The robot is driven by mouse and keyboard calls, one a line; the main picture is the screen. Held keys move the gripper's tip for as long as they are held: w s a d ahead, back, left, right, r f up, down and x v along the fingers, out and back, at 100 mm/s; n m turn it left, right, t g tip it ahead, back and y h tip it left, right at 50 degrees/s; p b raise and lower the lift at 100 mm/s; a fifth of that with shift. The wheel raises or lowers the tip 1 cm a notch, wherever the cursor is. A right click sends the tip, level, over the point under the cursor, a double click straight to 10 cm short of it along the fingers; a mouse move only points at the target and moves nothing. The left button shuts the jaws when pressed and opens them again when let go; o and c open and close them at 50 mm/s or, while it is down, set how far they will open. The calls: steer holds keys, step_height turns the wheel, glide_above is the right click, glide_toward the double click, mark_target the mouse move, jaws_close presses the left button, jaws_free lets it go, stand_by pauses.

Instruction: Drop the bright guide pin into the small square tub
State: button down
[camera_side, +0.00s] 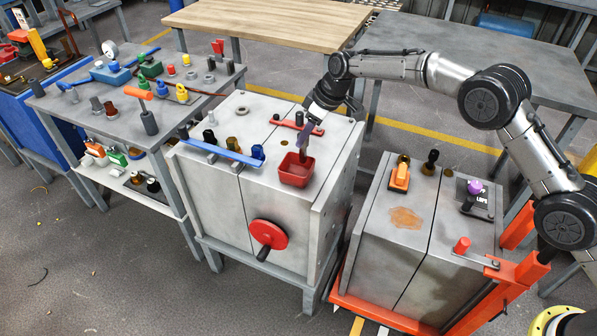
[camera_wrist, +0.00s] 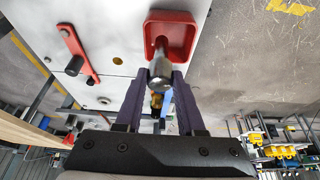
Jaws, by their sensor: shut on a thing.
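The small square tub (camera_side: 296,178) is red and open-topped, and stands on top of the grey metal cabinet in the side view. In the wrist view the tub (camera_wrist: 188,40) is just beyond my fingertips. My gripper (camera_side: 304,146) points down over the tub; in the wrist view its two dark fingers (camera_wrist: 160,78) are closed around the bright silver guide pin (camera_wrist: 160,68). The pin's thinner end overlaps the tub in that view. The exact height of the pin above the tub floor cannot be told.
A red handle bar (camera_side: 297,126) lies behind the tub on the cabinet top (camera_side: 270,180). A blue bar (camera_side: 222,152) with dark knobs and bottles lies to the left. A red crank wheel (camera_side: 268,234) is on the front. A second cabinet (camera_side: 405,235) stands at right.

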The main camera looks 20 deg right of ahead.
steer(key=shift+c, duration=2.2)
jaws_free()
steer(key=v, duration=1.4)
